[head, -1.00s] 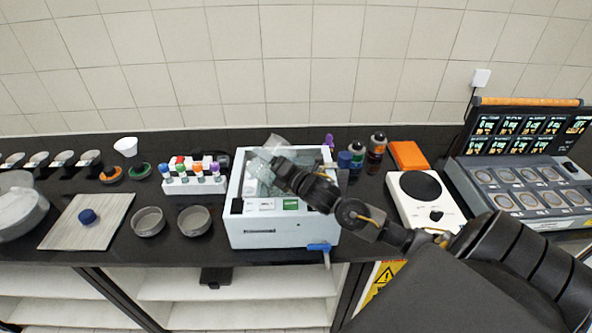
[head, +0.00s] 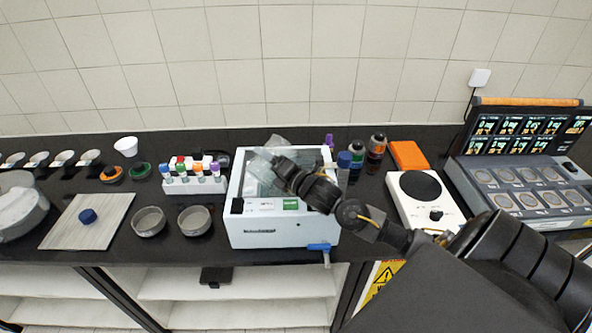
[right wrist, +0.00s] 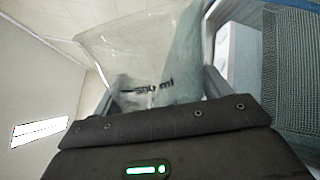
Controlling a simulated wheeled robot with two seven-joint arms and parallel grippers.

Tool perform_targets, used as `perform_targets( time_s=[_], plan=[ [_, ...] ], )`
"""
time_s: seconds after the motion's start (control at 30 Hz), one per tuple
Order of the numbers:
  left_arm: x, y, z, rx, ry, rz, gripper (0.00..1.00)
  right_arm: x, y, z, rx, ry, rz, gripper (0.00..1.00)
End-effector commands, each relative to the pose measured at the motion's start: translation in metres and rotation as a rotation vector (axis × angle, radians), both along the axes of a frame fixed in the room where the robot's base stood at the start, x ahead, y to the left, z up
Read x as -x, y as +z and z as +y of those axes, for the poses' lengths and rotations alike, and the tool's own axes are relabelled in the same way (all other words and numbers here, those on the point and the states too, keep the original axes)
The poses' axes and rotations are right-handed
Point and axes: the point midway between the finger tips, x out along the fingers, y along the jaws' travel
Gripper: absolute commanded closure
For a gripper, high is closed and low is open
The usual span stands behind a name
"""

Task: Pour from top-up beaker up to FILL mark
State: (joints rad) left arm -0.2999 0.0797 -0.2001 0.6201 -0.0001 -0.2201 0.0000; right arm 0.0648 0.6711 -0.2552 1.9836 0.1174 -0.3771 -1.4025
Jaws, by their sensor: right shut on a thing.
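My right gripper (head: 278,168) is shut on the clear top-up beaker (head: 258,160) and holds it above the open white tank (head: 270,233). In the right wrist view the beaker (right wrist: 140,55) fills the space beyond the jaws, with dark volume print on its wall. The beaker looks tilted in the head view, with its mouth toward the left. A pale greenish area shows at its right side in the wrist view; I cannot tell if it is liquid. The FILL mark and water level cannot be made out. My left gripper is not in view.
A blue tap (head: 319,247) sticks out at the tank's front right. A tube rack (head: 194,184) and two grey bowls (head: 149,221) stand left of it. Bottles (head: 376,147) and a white hotplate (head: 426,202) stand right. The dark counter's front strip is mostly clear.

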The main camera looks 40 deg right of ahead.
Motion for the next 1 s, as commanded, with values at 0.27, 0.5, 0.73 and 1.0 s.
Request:
perform_targets(
  time_s=[0.27,0.5,0.73,1.0],
  plan=[
    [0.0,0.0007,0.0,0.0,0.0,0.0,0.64,-0.0001,0.0008,-0.0003,-0.014,0.0,0.0,0.66],
    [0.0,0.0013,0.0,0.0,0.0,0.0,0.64,-0.0001,0.0006,-0.0006,-0.026,0.0,0.001,0.66],
    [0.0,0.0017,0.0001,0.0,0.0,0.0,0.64,-0.0001,0.0003,-0.0008,-0.038,0.0,0.003,0.66],
    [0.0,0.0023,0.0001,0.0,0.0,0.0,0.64,-0.0001,-0.0001,-0.001,-0.052,0.0,0.005,0.66]
  ],
)
